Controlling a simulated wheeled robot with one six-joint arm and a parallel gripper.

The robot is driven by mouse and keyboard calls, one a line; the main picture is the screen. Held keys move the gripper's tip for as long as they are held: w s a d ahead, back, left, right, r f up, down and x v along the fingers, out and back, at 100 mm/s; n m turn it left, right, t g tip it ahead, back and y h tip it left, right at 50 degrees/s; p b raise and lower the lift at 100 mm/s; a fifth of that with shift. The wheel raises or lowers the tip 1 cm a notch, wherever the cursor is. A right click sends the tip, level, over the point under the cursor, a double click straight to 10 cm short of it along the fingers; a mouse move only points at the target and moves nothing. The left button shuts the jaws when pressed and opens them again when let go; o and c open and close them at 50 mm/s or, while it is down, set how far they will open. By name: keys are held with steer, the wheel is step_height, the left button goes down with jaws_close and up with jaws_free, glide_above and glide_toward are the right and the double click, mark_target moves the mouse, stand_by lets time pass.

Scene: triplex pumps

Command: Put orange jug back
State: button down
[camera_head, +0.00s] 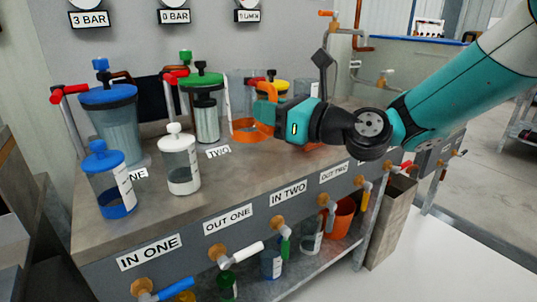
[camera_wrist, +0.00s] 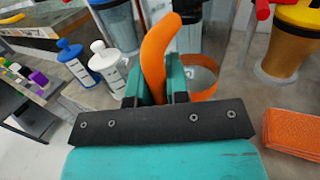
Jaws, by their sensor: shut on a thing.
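The orange jug has a clear body, an orange base (camera_head: 246,135) and an orange handle. It is at the middle of the bench top (camera_head: 235,175) in the head view, right of the green-lidded vessel. I cannot tell whether its base touches the bench. My gripper (camera_head: 272,115) comes from the right and is shut on the jug's handle. In the wrist view the orange handle (camera_wrist: 158,50) rises between the teal fingers (camera_wrist: 160,85), and the orange base ring (camera_wrist: 203,76) shows beyond them. My gripper hides part of the jug.
Blue-lidded (camera_head: 113,120) and green-lidded (camera_head: 205,105) vessels stand behind. A blue jug (camera_head: 108,180) and a white jug (camera_head: 180,160) stand at left. A yellow vessel (camera_wrist: 288,45) and an orange block (camera_wrist: 293,132) are at right. An orange container (camera_head: 341,216) sits on the lower shelf, below the front taps.

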mark_target(248, 135)
steer(key=shift+f+b, duration=1.2)
steer(key=shift+f, duration=1.85)
steer(key=shift+f, duration=0.1)
steer(key=c, duration=1.1)
jaws_free()
